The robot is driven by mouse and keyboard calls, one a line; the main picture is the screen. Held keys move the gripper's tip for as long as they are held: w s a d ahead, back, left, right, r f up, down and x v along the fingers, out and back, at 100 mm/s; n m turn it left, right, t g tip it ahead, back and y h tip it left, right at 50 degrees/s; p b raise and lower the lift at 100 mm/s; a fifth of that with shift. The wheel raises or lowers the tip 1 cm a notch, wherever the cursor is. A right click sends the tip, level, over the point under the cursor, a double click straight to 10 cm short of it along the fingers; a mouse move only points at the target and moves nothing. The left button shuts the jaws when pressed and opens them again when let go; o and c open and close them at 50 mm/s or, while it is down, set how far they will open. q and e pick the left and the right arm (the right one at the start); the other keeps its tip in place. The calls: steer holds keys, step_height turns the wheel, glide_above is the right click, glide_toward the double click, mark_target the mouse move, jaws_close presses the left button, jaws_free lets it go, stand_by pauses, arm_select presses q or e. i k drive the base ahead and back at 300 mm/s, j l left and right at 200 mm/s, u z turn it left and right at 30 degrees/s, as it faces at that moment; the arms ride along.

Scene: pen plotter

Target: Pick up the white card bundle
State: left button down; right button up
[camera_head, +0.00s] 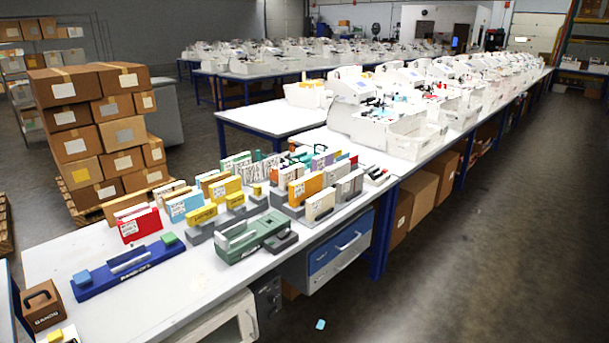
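Several upright card bundles stand in holders on the near white table (150,300). A white-faced bundle (320,205) stands near the table's right side, and another pale bundle (349,187) stands just behind it to the right. Several white bundles with printed edges stand further back in the group. I cannot tell which one is the white card bundle of the task. A red bundle (139,225), a light blue one (185,205) and a yellow one (225,188) stand to the left. Neither of my grippers is in view.
A green device (250,238) and a long blue device (125,268) lie in front of the bundles. A brown box (41,305) sits at the near left corner. Stacked cartons (100,130) stand behind the table. The table's front middle is clear. White machines line the tables beyond.

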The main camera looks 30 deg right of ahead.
mark_target(331, 174)
steer(key=i+l+u, duration=0.15)
steer(key=l+u, duration=0.4)
steer(key=l, duration=0.25)
steer(key=i+l+u, duration=0.1)
steer(key=l+u, duration=0.2)
steer(key=l, duration=0.15)
